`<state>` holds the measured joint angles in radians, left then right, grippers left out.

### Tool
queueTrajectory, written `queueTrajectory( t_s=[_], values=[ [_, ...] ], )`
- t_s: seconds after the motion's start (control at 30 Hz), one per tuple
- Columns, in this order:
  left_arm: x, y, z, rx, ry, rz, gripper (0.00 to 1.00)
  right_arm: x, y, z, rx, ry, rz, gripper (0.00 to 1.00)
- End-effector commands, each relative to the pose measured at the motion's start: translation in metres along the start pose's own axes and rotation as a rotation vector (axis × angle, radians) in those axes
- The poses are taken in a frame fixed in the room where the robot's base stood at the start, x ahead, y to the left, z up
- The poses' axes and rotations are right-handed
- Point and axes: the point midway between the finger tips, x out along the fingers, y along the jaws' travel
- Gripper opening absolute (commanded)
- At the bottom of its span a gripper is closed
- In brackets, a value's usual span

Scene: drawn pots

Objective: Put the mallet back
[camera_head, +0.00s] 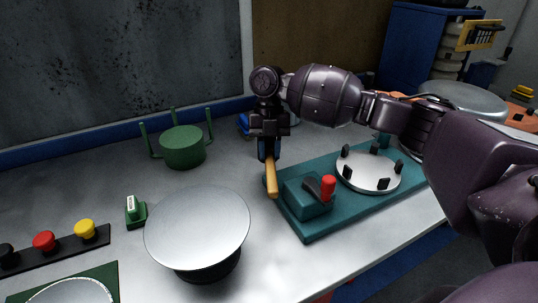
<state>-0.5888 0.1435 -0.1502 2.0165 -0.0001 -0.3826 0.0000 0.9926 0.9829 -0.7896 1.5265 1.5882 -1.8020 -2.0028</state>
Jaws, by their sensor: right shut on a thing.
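My right gripper (268,148) reaches in from the right and points down above the middle of the table. It is shut on the mallet, whose yellow-orange handle (271,180) hangs below the fingers. The mallet's head cannot be made out; the gripper covers the upper part. The handle's lower end shows just left of the teal fixture (335,215); whether it touches anything I cannot tell. My left gripper is not in view.
The teal fixture carries a red-handled clamp (325,188) and a pale disc (368,170) with black pegs. A round silver-topped stand (198,225) is at front. A green pronged holder (183,146) stands behind. A dark strip with coloured knobs (55,248) lies left.

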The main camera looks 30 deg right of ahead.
Motion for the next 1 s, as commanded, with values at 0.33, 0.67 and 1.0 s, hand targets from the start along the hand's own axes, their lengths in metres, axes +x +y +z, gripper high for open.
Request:
queueTrajectory(
  t_s=[0.33, 0.67, 1.0],
  values=[
    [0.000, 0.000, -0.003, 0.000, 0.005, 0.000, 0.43, 0.012, 0.000, 0.005, -0.001, -0.003, 0.001, 0.00],
    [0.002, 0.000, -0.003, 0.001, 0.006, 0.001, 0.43, 0.019, 0.000, 0.007, -0.001, -0.002, 0.001, 0.00],
    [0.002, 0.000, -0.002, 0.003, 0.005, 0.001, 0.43, 0.024, 0.000, 0.008, 0.000, -0.001, 0.000, 0.27]
  ],
)
